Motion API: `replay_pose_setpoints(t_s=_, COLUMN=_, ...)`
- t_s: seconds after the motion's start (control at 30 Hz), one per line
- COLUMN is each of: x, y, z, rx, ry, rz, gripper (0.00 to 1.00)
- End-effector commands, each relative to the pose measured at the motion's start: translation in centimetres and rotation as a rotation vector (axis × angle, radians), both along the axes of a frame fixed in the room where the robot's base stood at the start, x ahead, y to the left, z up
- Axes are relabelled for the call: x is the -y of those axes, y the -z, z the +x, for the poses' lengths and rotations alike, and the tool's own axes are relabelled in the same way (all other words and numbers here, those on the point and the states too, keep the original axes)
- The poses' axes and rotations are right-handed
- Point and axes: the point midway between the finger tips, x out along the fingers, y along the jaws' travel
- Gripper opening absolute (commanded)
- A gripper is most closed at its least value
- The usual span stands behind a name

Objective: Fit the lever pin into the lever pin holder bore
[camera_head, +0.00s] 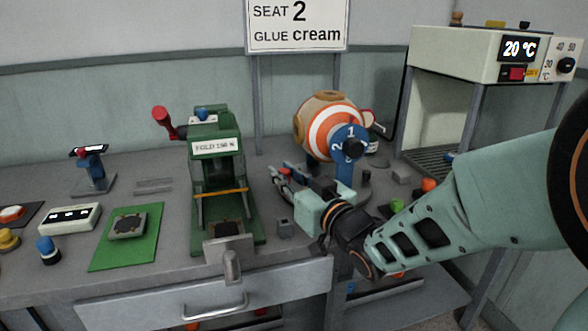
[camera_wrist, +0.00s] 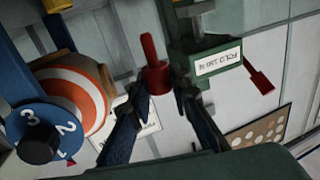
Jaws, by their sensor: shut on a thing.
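My gripper (camera_head: 284,184) is in front of the striped ball, to the right of the green press (camera_head: 217,165). In the wrist view its two dark fingers (camera_wrist: 152,98) are shut on a red pin (camera_wrist: 154,72) with a wide collar and a narrower shaft, which I take for the lever pin. A bit of its red also shows at the fingers in the head view (camera_head: 287,169). The press has a red lever (camera_head: 163,118) on its left side. I cannot make out the lever pin holder bore for certain in either view.
A red-and-white striped ball (camera_head: 327,125) with a blue numbered dial (camera_head: 349,143) stands close behind my gripper. A small grey block (camera_head: 284,228) sits on the table below it. A green mat (camera_head: 126,252) and a white box (camera_head: 70,218) lie to the left. A drawer (camera_head: 213,294) is in front.

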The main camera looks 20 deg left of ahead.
Motion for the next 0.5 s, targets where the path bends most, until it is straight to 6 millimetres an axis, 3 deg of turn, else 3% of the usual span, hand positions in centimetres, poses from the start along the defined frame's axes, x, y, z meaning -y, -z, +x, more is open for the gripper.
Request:
replay_pose_setpoints(t_s=0.33, x=0.0, y=0.0, z=0.0, rx=0.001, ry=0.000, rz=0.001, gripper=0.00)
replay_pose_setpoints(t_s=0.5, x=0.0, y=1.2, z=0.0, rx=-0.001, ry=0.000, rz=0.001, gripper=0.00)
